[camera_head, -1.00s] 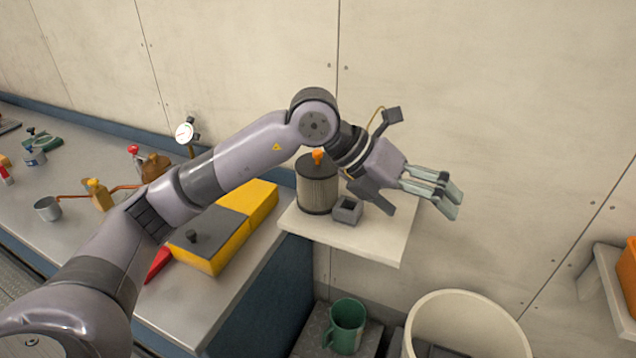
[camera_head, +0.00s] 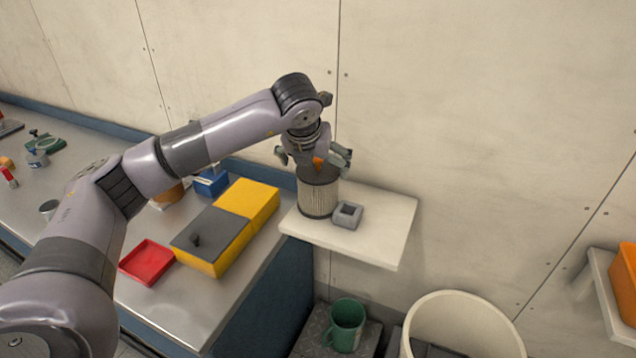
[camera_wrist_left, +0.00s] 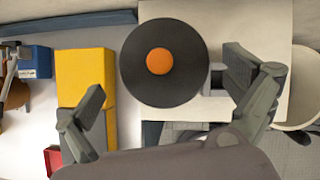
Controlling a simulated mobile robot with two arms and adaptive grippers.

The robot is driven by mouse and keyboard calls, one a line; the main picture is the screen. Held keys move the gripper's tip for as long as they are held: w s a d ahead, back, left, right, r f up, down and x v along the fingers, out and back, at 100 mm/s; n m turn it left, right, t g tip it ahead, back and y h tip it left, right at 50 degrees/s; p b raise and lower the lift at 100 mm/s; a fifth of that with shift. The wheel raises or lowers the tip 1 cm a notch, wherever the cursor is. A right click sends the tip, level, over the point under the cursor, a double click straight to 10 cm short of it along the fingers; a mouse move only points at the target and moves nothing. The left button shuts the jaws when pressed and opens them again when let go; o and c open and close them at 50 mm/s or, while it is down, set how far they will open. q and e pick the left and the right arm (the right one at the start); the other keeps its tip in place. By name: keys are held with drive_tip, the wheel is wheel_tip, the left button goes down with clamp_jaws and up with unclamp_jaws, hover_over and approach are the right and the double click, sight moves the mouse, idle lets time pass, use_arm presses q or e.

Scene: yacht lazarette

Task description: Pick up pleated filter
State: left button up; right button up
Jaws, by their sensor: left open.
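The pleated filter (camera_head: 318,196) is a beige ribbed cylinder with a dark top and an orange knob. It stands upright at the left end of a white wall shelf (camera_head: 385,228). My left gripper (camera_head: 318,160) is open above it, pointing down, with the orange knob between the fingers in the head view. In the left wrist view the filter's round dark top (camera_wrist_left: 163,62) and orange knob lie ahead between the two spread fingers (camera_wrist_left: 168,108). The fingers appear clear of the filter's sides. My right gripper is not in view.
A small grey square holder (camera_head: 348,215) stands close beside the filter on the shelf. A yellow box (camera_head: 210,262) with a grey lid and a red tray (camera_head: 147,262) sit on the bench. A green mug (camera_head: 346,325) and white bucket (camera_head: 465,305) are below.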

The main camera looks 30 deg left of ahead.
use_arm(q)
drive_tip(key=shift+x, duration=0.85)
drive_tip(key=shift+w+f+p, duration=0.4)
drive_tip(key=shift+f+p, duration=0.05)
drive_tip(key=shift+p, duration=0.15)
drive_tip(key=p+x, duration=0.1)
drive_tip(key=x, duration=0.2)
drive_tip(key=shift+w+f, duration=0.2)
drive_tip(key=shift+f, duration=0.05)
drive_tip(key=shift+w+f, duration=0.2)
drive_tip(key=shift+f, duration=0.15)
drive_tip(key=shift+s+r, duration=0.1)
drive_tip(key=c, duration=1)
drive_tip(key=shift+c, duration=0.4)
